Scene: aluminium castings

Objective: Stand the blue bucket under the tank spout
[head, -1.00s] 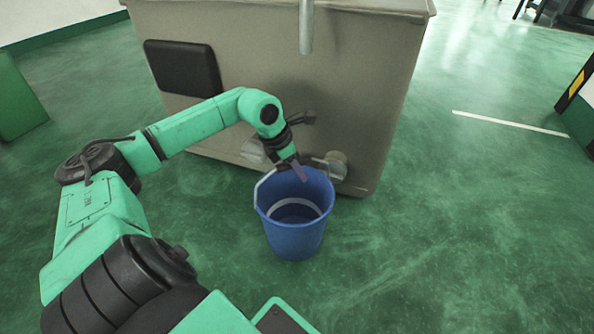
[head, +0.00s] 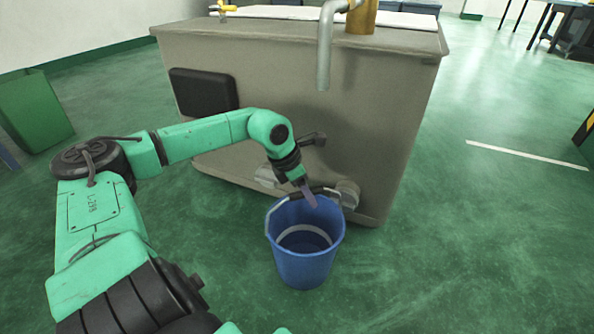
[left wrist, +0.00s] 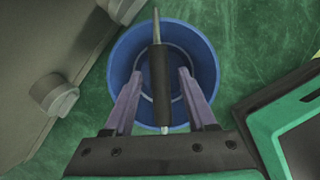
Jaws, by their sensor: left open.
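The blue bucket (head: 304,268) stands upright on the green floor in front of the tank (head: 385,130) and looks empty. Its handle is raised, with a dark grip (left wrist: 159,85) across the opening in the left wrist view. My left gripper (head: 311,198) is at the bucket's rim. Its two purple fingers are open, one on each side of the grip, with gaps between. The tank spout (head: 324,65) is a grey pipe bending down over the tank's front edge, above and slightly right of the bucket in the picture. I cannot tell whether the bucket is directly under it. My right gripper is not in view.
A round stub (head: 347,194) sticks out low on the tank, close to the bucket. A black panel (head: 203,91) is on the tank's front. A green box (head: 36,112) stands at the left. The floor right of the bucket is clear.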

